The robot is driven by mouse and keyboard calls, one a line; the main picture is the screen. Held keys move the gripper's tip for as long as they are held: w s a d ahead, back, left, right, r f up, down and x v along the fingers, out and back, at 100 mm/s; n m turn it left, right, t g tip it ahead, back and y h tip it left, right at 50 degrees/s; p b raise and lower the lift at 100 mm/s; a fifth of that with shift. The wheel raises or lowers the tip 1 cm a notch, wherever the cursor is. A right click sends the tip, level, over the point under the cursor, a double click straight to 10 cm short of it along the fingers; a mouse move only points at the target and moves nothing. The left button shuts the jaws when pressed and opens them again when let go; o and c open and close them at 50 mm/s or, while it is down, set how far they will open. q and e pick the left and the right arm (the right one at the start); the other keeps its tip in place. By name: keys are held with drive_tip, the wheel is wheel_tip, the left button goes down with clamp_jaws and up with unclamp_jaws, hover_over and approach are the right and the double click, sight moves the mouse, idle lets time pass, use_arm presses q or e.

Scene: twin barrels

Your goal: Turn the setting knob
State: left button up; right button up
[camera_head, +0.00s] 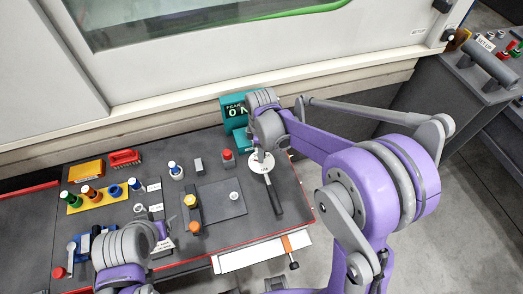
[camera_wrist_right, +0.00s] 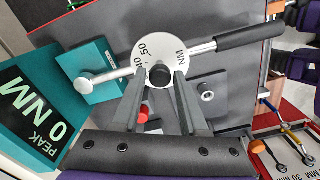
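A torque wrench with a round white dial (camera_wrist_right: 145,50) marked 40, 50 and NM shows in the right wrist view. The black setting knob (camera_wrist_right: 160,76) stands at the dial's lower edge. The wrench's black handle (camera_wrist_right: 250,37) points to the upper right. My right gripper (camera_wrist_right: 161,72) is open, with one finger on each side of the knob; I cannot tell whether they touch it. In the head view the dial (camera_head: 262,164) lies below my right gripper, which hides the knob. My left gripper (camera_head: 160,236) is at the lower left, its fingers unclear.
A teal tester (camera_head: 235,112) with a PEAK 0 NM display stands behind the wrench. A red button (camera_head: 227,155), a grey plate (camera_head: 222,203) and a yellow rack (camera_head: 98,197) of coloured sockets are on the dark bench. The bench front carries a white drawer (camera_head: 255,254).

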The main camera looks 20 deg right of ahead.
clamp_jaws()
use_arm(q)
drive_tip(key=shift+s+f, duration=0.1)
drive_tip(key=shift+f, duration=0.1)
use_arm(e)
drive_tip(key=m+b, duration=0.1)
drive_tip(key=m, duration=0.3)
drive_tip(key=shift+f+b, duration=0.1)
drive_tip(key=shift+b, duration=0.2)
drive_tip(key=m+b, duration=0.1)
drive_tip(key=m, duration=0.5)
drive_tip(key=shift+b, duration=0.35)
drive_tip(key=m+b, duration=0.1)
drive_tip(key=m, duration=0.5)
drive_tip(key=shift+m, duration=0.4)
drive_tip(key=m, duration=0.3)
drive_tip(key=shift+m+b, duration=0.3)
use_arm(q)
wheel_tip(320, 180, down, 7)
drive_tip(key=s, duration=0.2)
drive_tip(key=shift+r+g, duration=0.2)
drive_tip(key=shift+g, duration=0.1)
use_arm(e)
drive_tip(key=shift+m, duration=1.7)
